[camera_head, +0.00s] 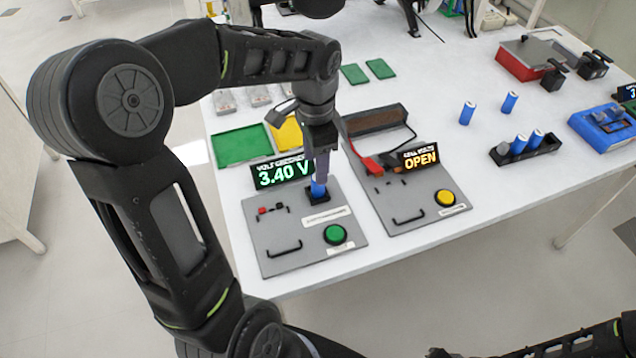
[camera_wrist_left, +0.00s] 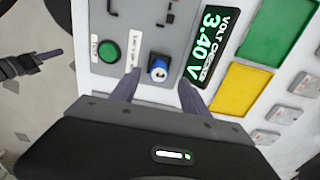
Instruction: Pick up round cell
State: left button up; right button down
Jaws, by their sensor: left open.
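A blue round cell (camera_head: 318,188) stands upright in the black socket of the volt checker (camera_head: 290,240), whose display reads 3.40 V. It also shows in the left wrist view (camera_wrist_left: 158,68), with its pale end facing the camera. My left gripper (camera_head: 321,172) is open right at this cell, with its fingers pointing down. In the left wrist view the two fingertips (camera_wrist_left: 158,84) lie on either side of the cell with gaps, and I see no grip on it. My right gripper (camera_wrist_left: 52,54) is at the left edge of that view, away from the cell; its jaw opening is unclear.
Two more blue cells (camera_head: 467,113) (camera_head: 509,103) stand loose on the white table, and several sit in a black rack (camera_head: 525,150). A second panel (camera_head: 410,200) reading OPEN is right of the checker. Green (camera_head: 240,147) and yellow (camera_head: 287,135) trays lie behind it.

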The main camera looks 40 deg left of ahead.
pick_arm(q)
jog(key=shift+f, duration=0.9)
jog(key=shift+f, duration=0.1)
jog(key=f, duration=0.2)
jog(key=f+p, duration=0.1)
jog(key=f, duration=0.2)
jog(key=shift+w+d, duration=0.2)
jog(key=shift+c, duration=0.4)
grip_shut()
